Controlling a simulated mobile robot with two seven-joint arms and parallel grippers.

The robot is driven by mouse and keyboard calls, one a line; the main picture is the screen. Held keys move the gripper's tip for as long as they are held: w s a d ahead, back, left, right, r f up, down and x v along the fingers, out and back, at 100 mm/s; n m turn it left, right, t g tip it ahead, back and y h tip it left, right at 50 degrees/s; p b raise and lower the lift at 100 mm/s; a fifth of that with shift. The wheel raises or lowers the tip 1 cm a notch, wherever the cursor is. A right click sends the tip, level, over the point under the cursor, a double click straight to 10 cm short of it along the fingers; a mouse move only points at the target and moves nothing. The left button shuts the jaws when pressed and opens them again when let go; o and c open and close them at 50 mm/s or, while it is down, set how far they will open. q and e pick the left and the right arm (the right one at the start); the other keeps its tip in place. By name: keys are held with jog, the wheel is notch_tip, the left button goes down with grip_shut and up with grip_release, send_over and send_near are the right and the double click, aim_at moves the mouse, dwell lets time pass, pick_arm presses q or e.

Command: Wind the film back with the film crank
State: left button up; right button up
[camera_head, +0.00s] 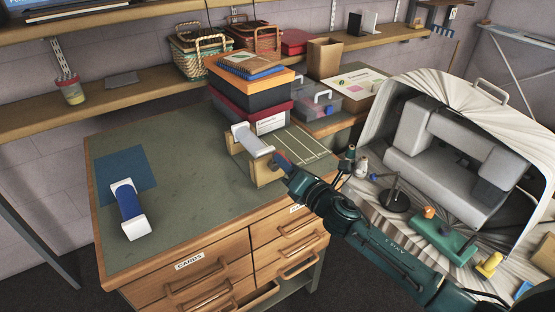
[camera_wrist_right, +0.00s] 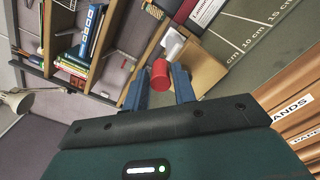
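The film crank device (camera_head: 262,172) is a wooden stand with a white roller (camera_head: 252,139) on top, standing on the green desk top near its right side. In the right wrist view its red handle (camera_wrist_right: 160,74) is between the blue fingers of my right gripper (camera_wrist_right: 158,84). Small gaps show on both sides, so the gripper is open around the handle. In the head view my right gripper (camera_head: 283,159) reaches the stand from the right and hides the handle. A blue roll with white ends (camera_head: 131,208) lies at the left of the desk. My left gripper is not in view.
Stacked boxes (camera_head: 250,102) stand close behind the stand. A blue mat (camera_head: 124,174) lies at the left of the desk (camera_head: 190,200); the middle is clear. Shelves with baskets run behind.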

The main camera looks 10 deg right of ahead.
jog(key=shift+o, duration=1.4)
jog(key=shift+s, duration=0.1)
jog(key=v, duration=0.7)
